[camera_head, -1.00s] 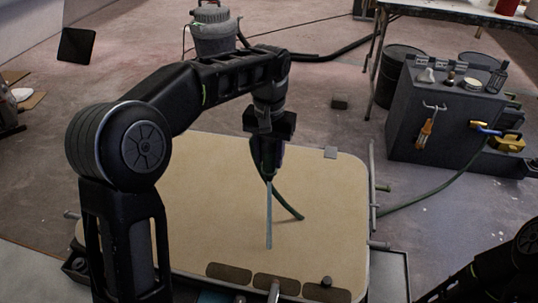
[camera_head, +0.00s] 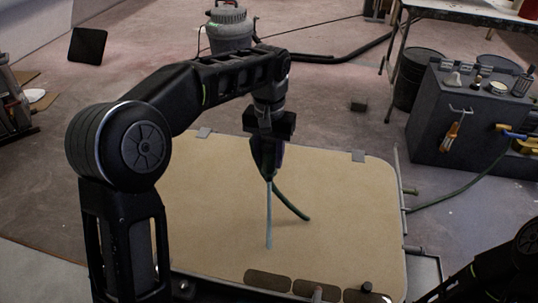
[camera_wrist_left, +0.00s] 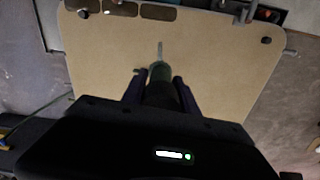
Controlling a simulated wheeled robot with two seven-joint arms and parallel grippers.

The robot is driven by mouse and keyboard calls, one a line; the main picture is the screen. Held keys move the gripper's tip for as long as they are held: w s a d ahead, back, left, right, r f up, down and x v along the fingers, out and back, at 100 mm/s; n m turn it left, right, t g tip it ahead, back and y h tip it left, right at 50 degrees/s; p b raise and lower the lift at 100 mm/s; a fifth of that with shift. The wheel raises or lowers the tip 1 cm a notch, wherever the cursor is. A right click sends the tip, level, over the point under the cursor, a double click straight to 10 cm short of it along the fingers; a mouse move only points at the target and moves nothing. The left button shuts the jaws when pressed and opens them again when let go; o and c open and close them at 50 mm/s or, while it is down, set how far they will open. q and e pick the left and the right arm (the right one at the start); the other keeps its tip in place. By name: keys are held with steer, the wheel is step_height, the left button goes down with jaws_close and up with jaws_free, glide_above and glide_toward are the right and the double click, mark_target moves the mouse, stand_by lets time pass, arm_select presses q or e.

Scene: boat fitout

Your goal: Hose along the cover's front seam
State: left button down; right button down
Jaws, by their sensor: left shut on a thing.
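The cover (camera_head: 340,220) is a flat tan panel with rounded corners, lying below my left arm; it also fills much of the left wrist view (camera_wrist_left: 215,60). My left gripper (camera_head: 268,165) points down above the cover and is shut on the hose nozzle (camera_wrist_left: 160,72). A pale blue, straight stream or rod (camera_head: 268,215) runs down from the nozzle to the cover's surface. A dark green hose (camera_head: 293,206) curves from the gripper to the right over the cover. Several dark oval pads (camera_head: 267,280) line the cover's near edge. My right gripper is not visible; only its arm shows at lower right.
A grey cabinet (camera_head: 455,135) with small items on top stands at right, with green hose (camera_head: 455,192) running towards it. A grey canister (camera_head: 229,28) stands behind my left arm. A dark bin (camera_head: 416,78) and a table (camera_head: 470,12) are at back right. Floor beyond the cover is mostly clear.

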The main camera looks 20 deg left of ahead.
arm_select(q)
steer(key=shift+a, duration=0.4)
steer(key=s+a+f+n, duration=0.2)
steer(key=s+a+f, duration=0.25)
steer(key=a, duration=0.25)
steer(key=s+a+f+n, duration=0.2)
steer(key=s+a+f, duration=0.1)
steer(key=a+f, duration=0.3)
steer(key=s+a+f+n, duration=0.2)
steer(key=s+f+n, duration=0.2)
steer(key=f, duration=0.3)
steer(key=shift+s+a+f+n, duration=0.2)
steer(key=shift+a+f+n, duration=0.15)
steer(key=shift+n, duration=0.55)
step_height(320, 180, down, 3)
steer(key=shift+r+b, duration=0.1)
steer(key=shift+b, duration=1.15)
